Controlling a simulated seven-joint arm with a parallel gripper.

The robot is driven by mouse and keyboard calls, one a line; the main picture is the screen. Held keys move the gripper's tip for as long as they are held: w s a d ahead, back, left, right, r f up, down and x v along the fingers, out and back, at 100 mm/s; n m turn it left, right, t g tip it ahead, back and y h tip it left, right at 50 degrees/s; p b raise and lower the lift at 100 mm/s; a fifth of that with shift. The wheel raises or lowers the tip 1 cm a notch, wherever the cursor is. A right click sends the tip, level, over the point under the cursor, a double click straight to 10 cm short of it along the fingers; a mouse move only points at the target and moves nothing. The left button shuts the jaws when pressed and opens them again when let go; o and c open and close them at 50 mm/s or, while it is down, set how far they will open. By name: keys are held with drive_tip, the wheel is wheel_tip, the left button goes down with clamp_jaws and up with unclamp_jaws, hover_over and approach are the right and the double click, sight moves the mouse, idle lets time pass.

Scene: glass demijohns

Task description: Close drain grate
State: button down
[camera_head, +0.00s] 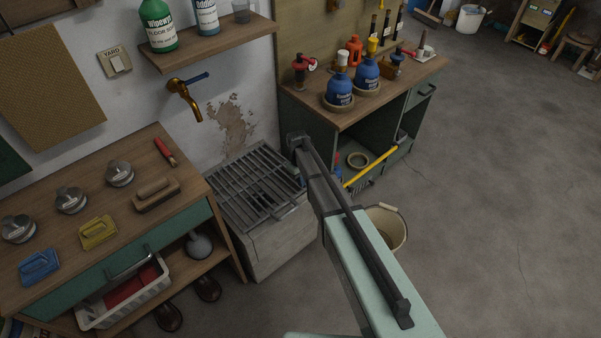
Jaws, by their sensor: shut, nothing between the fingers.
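The drain grate (247,180) is a dark panel of parallel metal bars on top of a pale concrete basin (282,243), below the brass tap. A dark opening shows among the bars near its front middle. From this angle I cannot tell exactly how far the grate is tilted. My arm reaches in from the lower right, and my gripper (297,141) at its dark far end appears beside the grate's back right corner. It is shut and empty. Its fingertips are small and hard to make out, and I cannot tell whether they touch the grate.
A wooden bench (125,230) with weights and brushes stands close on the left. A brass tap (185,100) sticks out above the basin. A workbench (405,90) with blue bottles stands behind right. A bucket (388,228) is partly behind my arm. The floor at right is clear.

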drive_tip(key=shift+s+d+f, duration=0.1)
drive_tip(key=shift+f, duration=1.35)
drive_tip(key=shift+s+d+f, duration=0.1)
drive_tip(key=shift+f, duration=0.9)
drive_tip(key=shift+s+d+f, duration=0.1)
drive_tip(key=shift+f, duration=0.85)
drive_tip(key=shift+r, duration=0.1)
wheel_tip(320, 180, up, 14)
